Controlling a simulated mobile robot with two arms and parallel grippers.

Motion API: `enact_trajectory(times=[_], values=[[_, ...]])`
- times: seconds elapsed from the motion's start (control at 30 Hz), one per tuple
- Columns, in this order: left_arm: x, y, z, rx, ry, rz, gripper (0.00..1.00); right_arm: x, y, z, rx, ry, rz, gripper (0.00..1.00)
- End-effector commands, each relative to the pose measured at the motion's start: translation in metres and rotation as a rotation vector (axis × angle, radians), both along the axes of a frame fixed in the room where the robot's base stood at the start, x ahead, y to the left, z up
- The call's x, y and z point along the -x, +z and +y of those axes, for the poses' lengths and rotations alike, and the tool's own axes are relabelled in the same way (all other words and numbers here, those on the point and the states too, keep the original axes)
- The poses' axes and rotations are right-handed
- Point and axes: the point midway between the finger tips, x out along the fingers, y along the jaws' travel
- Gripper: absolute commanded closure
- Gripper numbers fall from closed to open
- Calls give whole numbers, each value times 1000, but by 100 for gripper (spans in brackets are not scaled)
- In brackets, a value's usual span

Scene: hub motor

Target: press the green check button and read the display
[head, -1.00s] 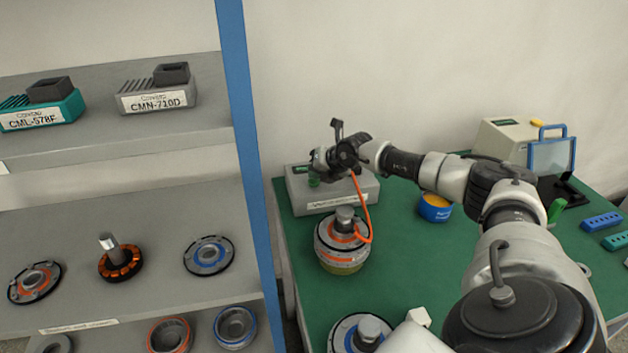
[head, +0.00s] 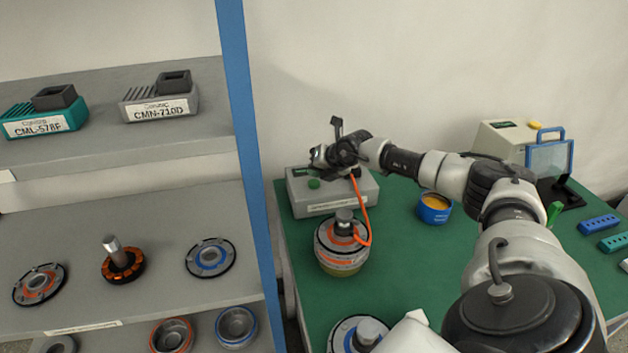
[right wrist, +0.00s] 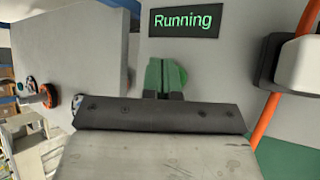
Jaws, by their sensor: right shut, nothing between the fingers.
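The grey check box (head: 335,204) stands at the back left of the green bench. Its green button (head: 314,184) shows in the head view, and also in the right wrist view (right wrist: 165,76), just beyond my fingertips. The display (right wrist: 187,20) reads "Running" in green letters. My right gripper (head: 318,158) is shut and empty, above the box and a little above the button. An orange cable (head: 362,205) runs from the box to the motor (head: 341,244) in front of it. My left gripper is not in view.
A second motor (head: 358,333) lies at the front. A grey shelf with a blue post (head: 245,150) stands left.

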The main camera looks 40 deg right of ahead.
Motion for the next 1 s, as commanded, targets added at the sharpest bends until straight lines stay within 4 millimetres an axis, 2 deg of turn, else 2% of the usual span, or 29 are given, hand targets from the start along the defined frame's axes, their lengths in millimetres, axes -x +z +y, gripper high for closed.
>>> enact_trajectory(times=[0.27, 0.73, 1.0], values=[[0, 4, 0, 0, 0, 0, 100, 0, 4, 0, 0, 0, 0, 100], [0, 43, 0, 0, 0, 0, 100, 0, 49, 0, -1, 1, -1, 100], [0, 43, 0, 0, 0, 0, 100, 0, 49, 0, 0, 0, 0, 100]])
